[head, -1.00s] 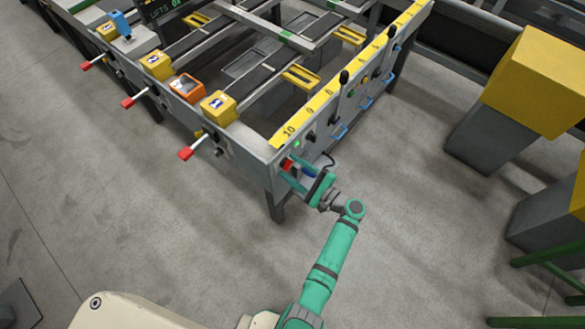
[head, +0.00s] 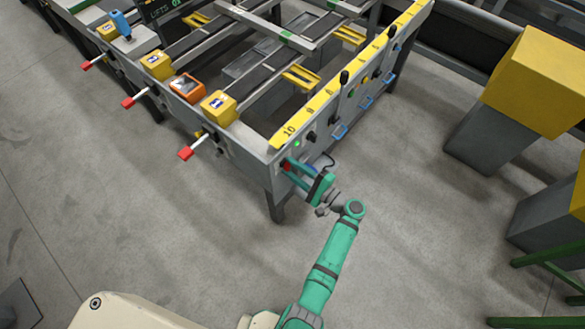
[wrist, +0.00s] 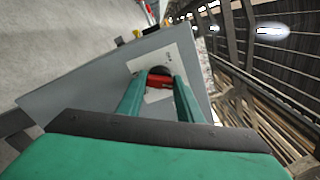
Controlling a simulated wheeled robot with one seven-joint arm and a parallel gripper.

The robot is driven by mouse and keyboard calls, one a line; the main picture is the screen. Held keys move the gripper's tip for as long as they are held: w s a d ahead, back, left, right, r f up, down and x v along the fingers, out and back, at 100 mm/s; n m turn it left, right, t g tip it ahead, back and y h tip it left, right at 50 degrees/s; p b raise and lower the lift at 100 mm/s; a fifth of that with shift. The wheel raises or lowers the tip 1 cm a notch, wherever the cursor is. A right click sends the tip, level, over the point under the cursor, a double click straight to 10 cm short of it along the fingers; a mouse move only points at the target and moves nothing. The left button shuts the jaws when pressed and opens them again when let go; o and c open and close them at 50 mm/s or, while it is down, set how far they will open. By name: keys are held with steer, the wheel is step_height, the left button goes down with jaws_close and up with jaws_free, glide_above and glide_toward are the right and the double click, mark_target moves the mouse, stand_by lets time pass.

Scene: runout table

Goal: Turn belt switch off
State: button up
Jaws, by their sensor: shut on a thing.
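The belt switch (head: 285,167) is a small red handle on the end panel (head: 258,150) of the runout table, below a green lamp (head: 297,143). My gripper (head: 291,166) reaches it from the front right, its fingers around the red handle. In the wrist view, the red switch (wrist: 159,80) lies between the fingertips of my gripper (wrist: 162,79), in front of a pale plate (wrist: 166,62). The fingers are shut on it and hide part of it. The markings on the plate are too small to read.
Levers with red ends (head: 186,153) stick out along the table's left side. Black knobs (head: 344,77) and blue handles (head: 340,132) are on the front face to the right. Yellow-topped grey blocks (head: 530,85) stand at right. Floor in front is clear.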

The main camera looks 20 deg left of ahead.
steer(key=shift+f+n, duration=0.15)
steer(key=shift+n, duration=7.25)
steer(key=o, duration=1.1)
steer(key=shift+d, duration=0.1)
steer(key=v, duration=1)
steer(key=shift+s+d, duration=0.2)
steer(key=shift+d, duration=0.1)
